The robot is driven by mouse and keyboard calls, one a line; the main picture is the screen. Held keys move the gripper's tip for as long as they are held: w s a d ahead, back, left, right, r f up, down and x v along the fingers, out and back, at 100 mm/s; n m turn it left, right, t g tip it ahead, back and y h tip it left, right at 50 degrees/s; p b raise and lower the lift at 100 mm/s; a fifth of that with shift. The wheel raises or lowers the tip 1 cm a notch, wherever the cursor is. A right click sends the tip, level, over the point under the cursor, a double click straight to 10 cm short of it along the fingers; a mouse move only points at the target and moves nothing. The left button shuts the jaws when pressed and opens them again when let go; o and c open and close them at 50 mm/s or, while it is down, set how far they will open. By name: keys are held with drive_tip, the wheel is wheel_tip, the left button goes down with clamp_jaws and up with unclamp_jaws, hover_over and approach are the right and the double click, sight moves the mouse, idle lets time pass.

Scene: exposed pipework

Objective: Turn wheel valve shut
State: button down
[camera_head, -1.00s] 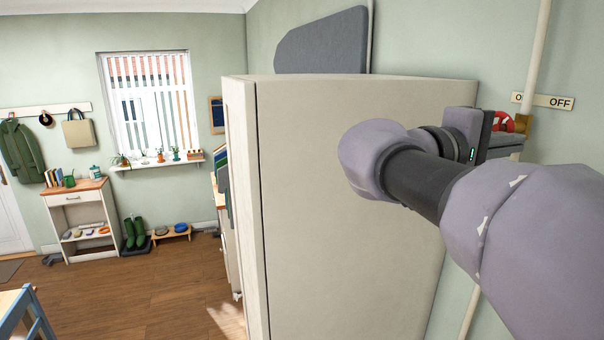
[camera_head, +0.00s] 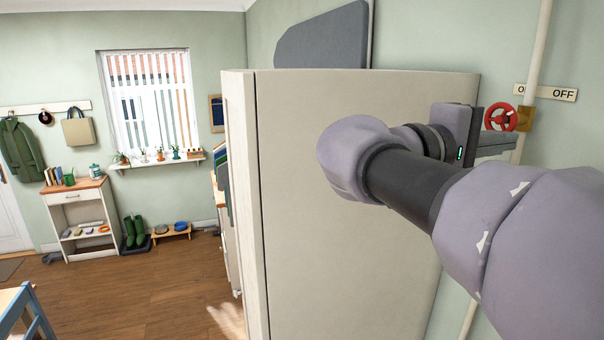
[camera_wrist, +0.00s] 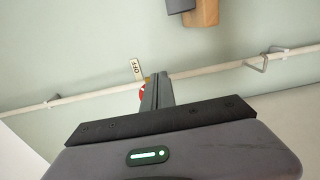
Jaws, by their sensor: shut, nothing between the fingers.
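The red wheel valve (camera_head: 500,117) sits on a brass body (camera_head: 525,119) on a pale vertical pipe at the right wall. An OFF sign (camera_head: 563,94) is mounted behind it. My gripper (camera_head: 508,139) is shut and empty, its grey fingers just below the wheel in the head view. I cannot tell whether they touch it. In the wrist view my gripper (camera_wrist: 158,84) hides most of the wheel; a red sliver (camera_wrist: 142,92) shows beside the fingers, with the sign (camera_wrist: 136,68) close by.
A tall cream cabinet (camera_head: 350,210) stands left of the pipe, with my arm passing in front of it. The pale pipe (camera_wrist: 95,93) crosses the wrist view, with a bracket (camera_wrist: 264,58) on it. Open wooden floor (camera_head: 140,285) lies at the left.

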sight(516, 115)
drive_tip(key=v, duration=0.3)
drive_tip(key=shift+r, duration=0.1)
drive_tip(key=d+r, duration=0.1)
drive_tip(key=w+d+r+p, duration=0.1)
drive_tip(key=d, duration=0.1)
drive_tip(key=w+d+r+p, duration=0.1)
drive_tip(key=d, duration=0.1)
drive_tip(key=shift+r, duration=0.15)
drive_tip(key=shift+w+d+r, duration=0.1)
drive_tip(key=shift+d, duration=0.1)
idle(0.3)
